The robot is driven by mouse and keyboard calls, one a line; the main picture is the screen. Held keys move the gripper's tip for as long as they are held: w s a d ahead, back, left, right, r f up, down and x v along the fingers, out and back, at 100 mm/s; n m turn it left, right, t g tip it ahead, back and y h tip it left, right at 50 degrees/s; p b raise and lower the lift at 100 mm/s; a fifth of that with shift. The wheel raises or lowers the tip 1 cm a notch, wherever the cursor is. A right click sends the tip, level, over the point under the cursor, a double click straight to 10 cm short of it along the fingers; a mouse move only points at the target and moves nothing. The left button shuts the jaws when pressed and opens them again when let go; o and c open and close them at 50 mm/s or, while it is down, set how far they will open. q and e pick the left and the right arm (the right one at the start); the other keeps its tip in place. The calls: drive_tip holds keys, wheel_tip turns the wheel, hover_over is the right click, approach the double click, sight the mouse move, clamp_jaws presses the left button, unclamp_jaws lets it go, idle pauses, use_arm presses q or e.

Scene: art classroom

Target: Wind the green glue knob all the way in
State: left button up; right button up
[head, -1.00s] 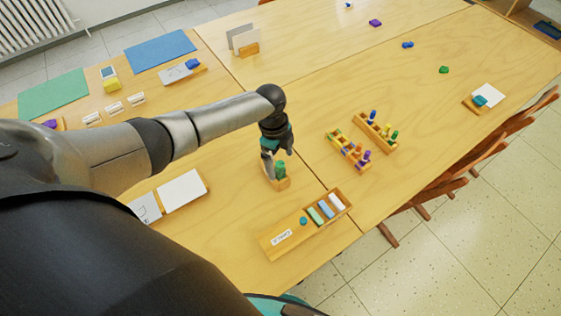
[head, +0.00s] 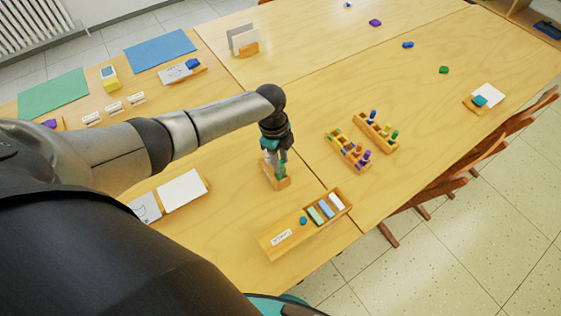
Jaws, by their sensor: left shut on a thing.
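The green glue knob (head: 281,171) stands upright in a small wooden holder (head: 275,183) on the near table. It is partly hidden by my left gripper (head: 277,160), which points down from above. The gripper's fingers are shut on the green knob. How far the knob is wound in is too small to tell. My right gripper is not in view.
A wooden box with chalk-like sticks (head: 304,223) lies to the right and nearer. Two wooden racks of small coloured pieces stand farther right, the nearer one (head: 348,152). White paper (head: 182,191) lies to the left. The table right of the racks is mostly clear.

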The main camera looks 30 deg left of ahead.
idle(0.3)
use_arm(q)
drive_tip(key=shift+n+t+p, duration=0.4)
drive_tip(key=shift+n+p, duration=1.6)
drive_tip(key=shift+n, duration=1)
drive_tip(key=shift+n+p, duration=1.25)
drive_tip(key=shift+n, duration=0.95)
drive_tip(key=shift+n+t+y, duration=0.3)
drive_tip(key=shift+n, duration=0.2)
drive_tip(key=o, duration=1.4)
drive_tip(key=shift+o, duration=0.2)
